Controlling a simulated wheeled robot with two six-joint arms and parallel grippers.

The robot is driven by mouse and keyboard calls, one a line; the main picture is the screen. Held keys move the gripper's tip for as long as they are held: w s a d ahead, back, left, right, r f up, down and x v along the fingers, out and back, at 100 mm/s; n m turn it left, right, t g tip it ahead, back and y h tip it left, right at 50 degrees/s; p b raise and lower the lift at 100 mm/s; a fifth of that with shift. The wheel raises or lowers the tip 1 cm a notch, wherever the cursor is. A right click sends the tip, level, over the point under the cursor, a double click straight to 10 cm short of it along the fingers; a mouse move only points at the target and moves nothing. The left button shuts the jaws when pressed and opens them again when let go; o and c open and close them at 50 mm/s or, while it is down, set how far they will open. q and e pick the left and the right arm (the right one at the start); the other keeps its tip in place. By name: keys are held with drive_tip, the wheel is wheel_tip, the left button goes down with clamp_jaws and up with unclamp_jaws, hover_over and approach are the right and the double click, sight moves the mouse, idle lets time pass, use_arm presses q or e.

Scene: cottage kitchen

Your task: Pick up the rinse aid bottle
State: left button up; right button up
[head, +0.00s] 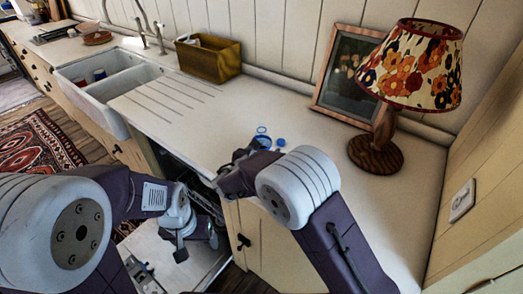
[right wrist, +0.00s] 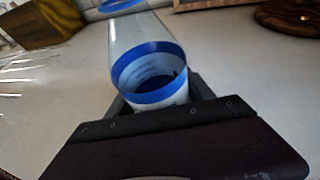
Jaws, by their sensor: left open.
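The rinse aid bottle, clear with a blue and white band (right wrist: 150,75), fills the middle of the right wrist view. In the head view only its blue rings (head: 262,130) show clearly on the counter. My right gripper (right wrist: 160,100) has dark fingers on both sides of the bottle; whether they press on it I cannot tell. My forearm hides part of it in the head view. My left gripper (head: 190,245) is open and empty, low in front of the counter.
A lamp with a wooden base (head: 375,155) and a picture frame (head: 316,98) stand at the back right. A yellow-brown basket (head: 210,62) stands at the back, near the double sink (head: 92,85). An open appliance door (head: 165,255) lies below the counter.

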sight(265, 142)
drive_tip(key=c, duration=1)
drive_tip(key=shift+r, duration=0.1)
drive_tip(key=shift+r, duration=0.5)
wheel_tip(265, 142, up, 3)
drive_tip(key=shift+f+p, duration=0.15)
drive_tip(key=shift+p, duration=0.15)
drive_tip(key=shift+s+d+r, duration=1.2)
drive_tip(key=shift+s+d, duration=0.05)
drive_tip(key=shift+s, duration=0.2)
drive_tip(key=shift+s+d+r, duration=1.15)
drive_tip(key=shift+s+d, duration=0.15)
drive_tip(key=shift+s, duration=0.2)
drive_tip(key=shift+s+d+r, duration=1.2)
drive_tip(key=shift+s+d, duration=0.05)
drive_tip(key=shift+s, duration=0.2)
